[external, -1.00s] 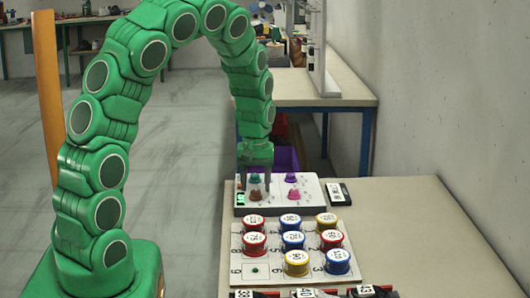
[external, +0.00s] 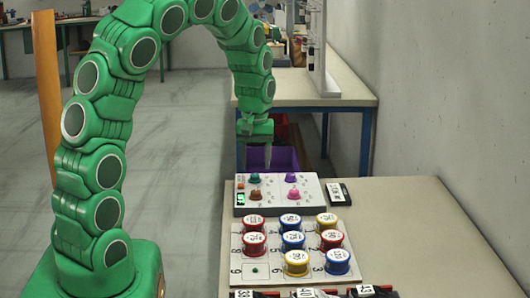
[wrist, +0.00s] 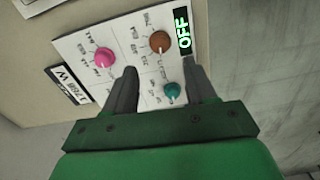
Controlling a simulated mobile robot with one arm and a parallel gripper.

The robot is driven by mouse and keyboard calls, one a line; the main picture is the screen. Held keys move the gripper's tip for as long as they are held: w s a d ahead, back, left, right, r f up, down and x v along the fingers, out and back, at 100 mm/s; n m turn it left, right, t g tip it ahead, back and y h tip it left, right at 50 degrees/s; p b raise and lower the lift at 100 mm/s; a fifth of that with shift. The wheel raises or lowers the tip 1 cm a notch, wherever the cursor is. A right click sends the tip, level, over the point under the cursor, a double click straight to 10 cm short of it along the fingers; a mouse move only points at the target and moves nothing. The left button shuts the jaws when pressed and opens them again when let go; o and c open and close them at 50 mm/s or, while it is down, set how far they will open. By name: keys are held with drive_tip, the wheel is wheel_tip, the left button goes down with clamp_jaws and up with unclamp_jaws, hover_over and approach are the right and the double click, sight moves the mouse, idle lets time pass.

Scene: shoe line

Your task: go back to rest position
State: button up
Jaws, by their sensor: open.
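My gripper (external: 254,165) is open and empty, pointing down above the back left of a white control panel (external: 320,203). In the wrist view the two fingers of my gripper (wrist: 162,78) are spread apart over the panel (wrist: 75,42). The panel bears a teal knob (external: 254,178), a brown knob (external: 256,195), a purple knob (external: 291,178) and a pink knob (external: 293,194). The brown knob (wrist: 160,41), pink knob (wrist: 104,57) and teal knob (wrist: 173,90) show in the wrist view.
A numbered board (external: 236,262) with several red, blue and yellow round tins stands in front of the panel. A small dark label plate (external: 338,194) lies to its right. A purple crate (external: 285,159) sits behind the table; a wall is at right.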

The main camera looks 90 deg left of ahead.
drive_tip(key=s+d+r+m, duration=0.1)
drive_tip(key=d+r+m, duration=0.35)
drive_tip(key=d, duration=0.75)
drive_tip(key=d+r+m, duration=0.3)
drive_tip(key=d+r, duration=0.2)
drive_tip(key=d, duration=0.7)
drive_tip(key=s+d+r+m+g, duration=0.1)
drive_tip(key=s+d+r+m, duration=0.2)
drive_tip(key=s+d+m, duration=0.6)
drive_tip(key=s+d, duration=0.7)
drive_tip(key=d, duration=0.1)
drive_tip(key=shift+s+m+g, duration=0.25)
drive_tip(key=shift+m+g, duration=0.1)
drive_tip(key=shift+g, duration=0.05)
drive_tip(key=shift+r, duration=0.1)
